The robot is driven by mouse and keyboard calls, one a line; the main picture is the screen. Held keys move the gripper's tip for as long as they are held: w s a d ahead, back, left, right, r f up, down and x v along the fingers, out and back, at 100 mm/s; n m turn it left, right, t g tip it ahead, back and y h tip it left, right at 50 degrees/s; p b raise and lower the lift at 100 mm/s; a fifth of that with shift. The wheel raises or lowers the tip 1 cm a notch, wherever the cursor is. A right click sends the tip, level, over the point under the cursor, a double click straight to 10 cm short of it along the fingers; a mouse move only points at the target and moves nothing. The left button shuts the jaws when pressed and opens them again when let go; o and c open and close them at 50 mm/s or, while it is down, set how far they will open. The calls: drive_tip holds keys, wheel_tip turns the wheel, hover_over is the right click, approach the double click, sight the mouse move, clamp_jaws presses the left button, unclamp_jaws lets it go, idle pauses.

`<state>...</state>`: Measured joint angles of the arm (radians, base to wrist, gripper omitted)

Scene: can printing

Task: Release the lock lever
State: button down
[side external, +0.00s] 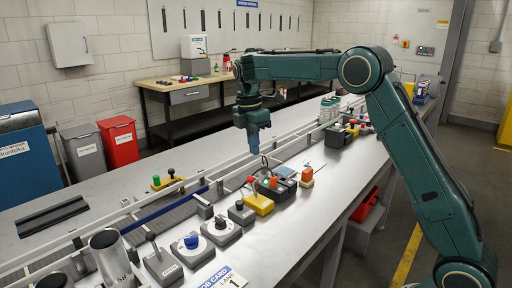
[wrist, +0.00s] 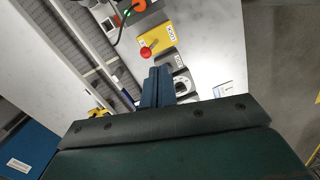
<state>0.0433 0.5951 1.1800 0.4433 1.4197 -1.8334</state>
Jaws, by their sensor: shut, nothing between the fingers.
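The lock lever is a short stick with a red ball (side external: 250,179) on a yellow base (side external: 258,204) on the metal bench. In the wrist view the red ball (wrist: 146,52) lies at the lower left of the yellow base (wrist: 157,37), which carries a white label that seems to read LOCK. My gripper (side external: 257,150) has blue fingers pointing down, shut and empty. It is above the bench, higher than the lever and apart from it. In the wrist view the shut fingertips (wrist: 160,72) show just below the red ball.
Knob boxes, including one with a blue knob (side external: 192,242), and a lever box (side external: 164,266) line the bench front. A conveyor rail (side external: 120,214) runs behind. An orange button (side external: 307,174) stands to the right.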

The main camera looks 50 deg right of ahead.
drive_tip(key=shift+a+r, duration=0.1)
drive_tip(key=shift+r, duration=0.25)
idle(0.3)
drive_tip(key=s+a+r+m+t, duration=0.15)
drive_tip(key=s+r+m, duration=0.25)
drive_tip(key=s, duration=0.5)
drive_tip(key=s+a+r+m+t, duration=0.15)
drive_tip(key=s+r+m, duration=0.3)
drive_tip(key=s, duration=0.45)
drive_tip(key=s+a+f+m+t, duration=0.1)
drive_tip(key=s+f+m, duration=0.2)
drive_tip(key=s, duration=0.5)
drive_tip(key=s+a+f+m+t, duration=0.2)
drive_tip(key=s+f+m, duration=0.1)
drive_tip(key=s, duration=0.5)
drive_tip(key=shift+s+m+y, duration=0.15)
drive_tip(key=shift+m+y, duration=0.15)
drive_tip(key=shift+m, duration=0.25)
